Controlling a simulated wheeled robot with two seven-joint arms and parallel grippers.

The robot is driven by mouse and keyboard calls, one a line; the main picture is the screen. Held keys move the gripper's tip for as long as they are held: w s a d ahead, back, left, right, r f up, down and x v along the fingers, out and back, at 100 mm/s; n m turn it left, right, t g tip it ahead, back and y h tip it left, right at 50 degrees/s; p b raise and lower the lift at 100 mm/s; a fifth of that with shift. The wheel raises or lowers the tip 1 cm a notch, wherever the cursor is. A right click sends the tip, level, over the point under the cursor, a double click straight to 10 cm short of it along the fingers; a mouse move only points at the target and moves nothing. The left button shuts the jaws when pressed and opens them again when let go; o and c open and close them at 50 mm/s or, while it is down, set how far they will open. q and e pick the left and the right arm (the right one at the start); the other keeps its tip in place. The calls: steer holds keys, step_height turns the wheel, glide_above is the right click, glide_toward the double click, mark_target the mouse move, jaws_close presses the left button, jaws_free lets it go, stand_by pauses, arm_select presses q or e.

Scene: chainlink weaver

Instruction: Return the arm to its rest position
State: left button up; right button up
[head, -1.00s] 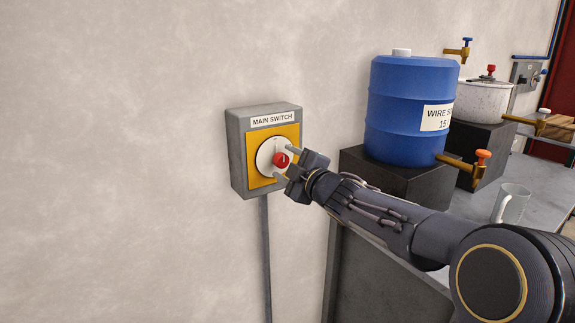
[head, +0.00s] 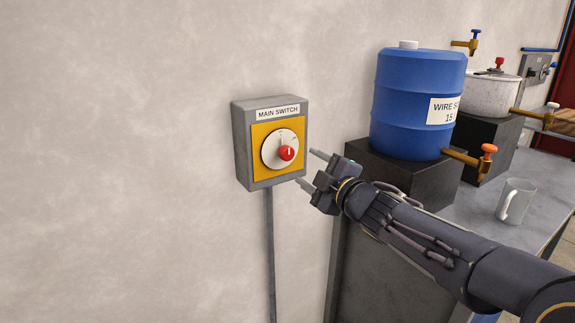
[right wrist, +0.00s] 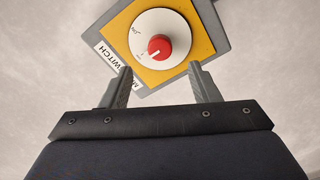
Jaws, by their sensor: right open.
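My right gripper (head: 315,169) is open and empty, a short way to the right of the main switch box and clear of it. The grey main switch box (head: 240,140) hangs on the wall with a yellow plate, a white dial (head: 271,140) and a red knob (head: 286,153). In the right wrist view, the red knob (right wrist: 159,47) lies beyond and between the open fingertips (right wrist: 160,78), with nothing between the fingers. My left gripper is not in view.
A blue barrel (head: 415,105) stands on a black block (head: 400,175) to the right, its brass tap (head: 470,160) pointing right. A white pot (head: 488,95) stands behind. The wall at left is clear.

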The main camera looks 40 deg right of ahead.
steer(key=s+a+f+m+g+y+p, duration=0.2)
steer(key=s+a+f+m+g, duration=0.4)
steer(key=s+a, duration=0.4)
steer(key=s+a+f+m+g+y+p, duration=0.3)
steer(key=s+a+f+m+g+p, duration=0.2)
steer(key=s+a, duration=0.5)
steer(key=a+f+m+g, duration=0.1)
steer(key=a+f, duration=0.1)
steer(key=a, duration=0.1)
steer(key=shift+s+f+m+y+p, duration=0.15)
steer(key=shift+s+m+y+p, duration=0.1)
steer(key=shift+m+y+p, duration=0.05)
